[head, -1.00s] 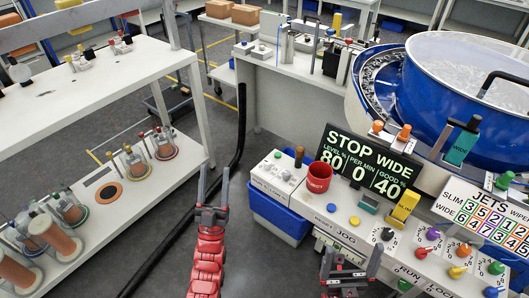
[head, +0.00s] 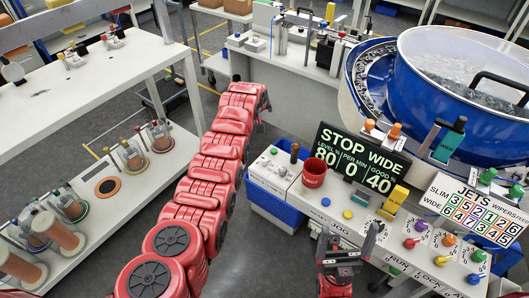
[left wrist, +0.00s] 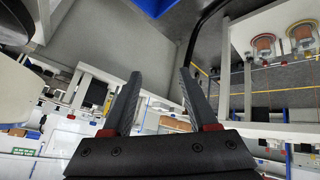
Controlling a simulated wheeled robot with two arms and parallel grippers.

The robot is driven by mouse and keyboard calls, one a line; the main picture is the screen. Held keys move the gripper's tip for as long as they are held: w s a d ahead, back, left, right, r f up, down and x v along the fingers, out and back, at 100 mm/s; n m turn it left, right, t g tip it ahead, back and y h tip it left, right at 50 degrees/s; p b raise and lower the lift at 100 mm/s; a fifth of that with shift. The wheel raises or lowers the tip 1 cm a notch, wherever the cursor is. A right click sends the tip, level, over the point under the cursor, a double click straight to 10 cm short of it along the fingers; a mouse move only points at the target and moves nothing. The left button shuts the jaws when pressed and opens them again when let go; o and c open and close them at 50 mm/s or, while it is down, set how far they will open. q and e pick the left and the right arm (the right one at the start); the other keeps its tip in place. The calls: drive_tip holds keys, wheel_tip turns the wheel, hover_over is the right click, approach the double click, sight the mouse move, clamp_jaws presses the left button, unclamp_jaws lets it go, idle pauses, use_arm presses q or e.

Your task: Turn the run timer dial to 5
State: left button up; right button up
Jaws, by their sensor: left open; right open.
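The control panel (head: 345,228) carries printed "RUN" lettering, but I cannot clearly read which dial is the run timer. Small coloured dials stand on its right part: purple (head: 421,225), orange (head: 448,240), red (head: 411,243), yellow (head: 441,260), green (head: 478,256) and blue (head: 473,280). My right gripper (head: 350,238) is open and empty above the panel's front, left of these dials, covering part of the panel. My left gripper (head: 264,104) is beyond the blue bin, away from the dials. The left wrist view shows its fingers (left wrist: 160,100) apart with nothing between them.
A black display (head: 362,160) reads "STOP WIDE 80 0 40". A red mug (head: 314,173) and a yellow block (head: 394,202) stand by it. A jets board (head: 478,211) and the blue bowl (head: 465,90) are at the right. A shelf rack (head: 80,95) stands left.

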use_arm(q)
drive_tip(key=s+d+r+n+g+y+p, duration=0.1)
drive_tip(key=s+r+g+p, duration=0.1)
drive_tip(key=s+r+g, duration=0.95)
drive_tip(key=t+p, duration=0.2)
drive_tip(key=t, duration=0.2)
approach(265, 158)
wheel_tip(265, 158, down, 7)
drive_tip(key=shift+d+f, duration=0.1)
drive_tip(key=shift+f, duration=1.05)
drive_tip(key=shift+w, duration=0.1)
clamp_jaws()
